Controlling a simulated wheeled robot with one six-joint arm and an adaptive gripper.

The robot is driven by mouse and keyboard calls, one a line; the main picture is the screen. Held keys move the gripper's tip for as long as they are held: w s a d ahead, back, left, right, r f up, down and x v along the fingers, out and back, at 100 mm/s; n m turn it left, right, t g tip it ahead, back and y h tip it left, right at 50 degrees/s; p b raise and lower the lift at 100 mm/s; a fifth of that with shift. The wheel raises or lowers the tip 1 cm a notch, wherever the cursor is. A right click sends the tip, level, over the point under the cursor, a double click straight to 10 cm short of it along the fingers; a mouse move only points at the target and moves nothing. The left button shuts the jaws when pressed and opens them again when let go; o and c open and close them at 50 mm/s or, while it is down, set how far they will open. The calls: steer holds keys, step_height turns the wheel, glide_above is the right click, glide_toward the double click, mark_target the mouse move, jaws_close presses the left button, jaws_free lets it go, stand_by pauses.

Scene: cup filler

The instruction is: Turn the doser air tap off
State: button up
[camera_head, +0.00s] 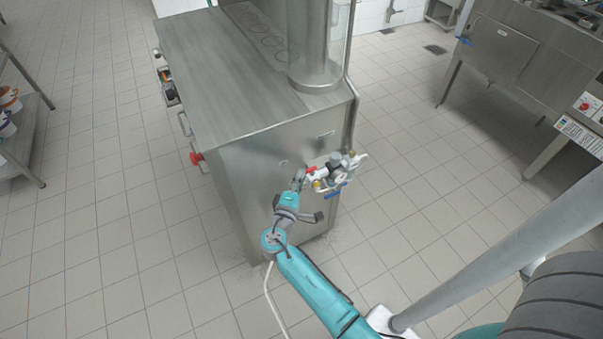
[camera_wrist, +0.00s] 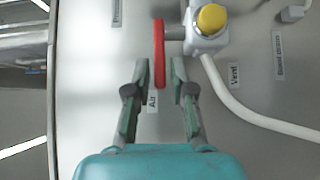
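The air tap's red handle (camera_wrist: 159,55) shows in the wrist view as a long narrow lever, running up and down in the picture, by a label reading "Air". It joins a grey valve body with a yellow cap (camera_wrist: 211,19). My gripper (camera_wrist: 158,68) is open, its two fingers on either side of the handle's lower end in the picture; I cannot tell whether they touch it. In the head view the red handle (camera_head: 311,169) shows on the steel machine's side, with my gripper (camera_head: 299,176) just left of it.
The steel machine (camera_head: 235,80) has a flat top and a vertical cylinder. Another red knob (camera_head: 196,158) is on the machine's left side. Tiled floor is clear around it.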

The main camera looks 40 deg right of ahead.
steer(key=shift+x, duration=1.25)
jaws_close()
